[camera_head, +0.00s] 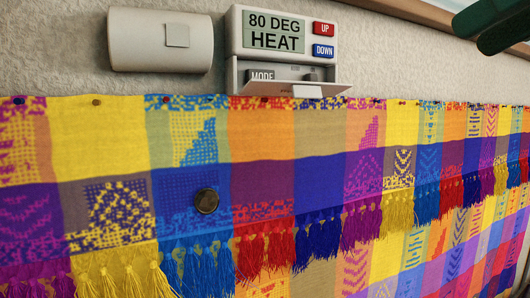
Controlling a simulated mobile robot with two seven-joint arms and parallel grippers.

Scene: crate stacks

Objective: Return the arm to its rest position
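My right gripper (474,33) shows only in part at the top right corner, as two dark green finger-like pieces cut off by the picture's edge. The pieces lie close together, and I cannot tell whether they are shut or slightly apart. I see nothing held between them. The rest of the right arm is out of view. My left gripper is not in view.
A thermostat (234,42) reading "80 DEG HEAT", its lower flap open, is on the textured wall (60,50). A pale rounded box (135,42) is beside it. A colourful fringed cloth (330,180) hangs below, with a dark round knob (206,201) in front.

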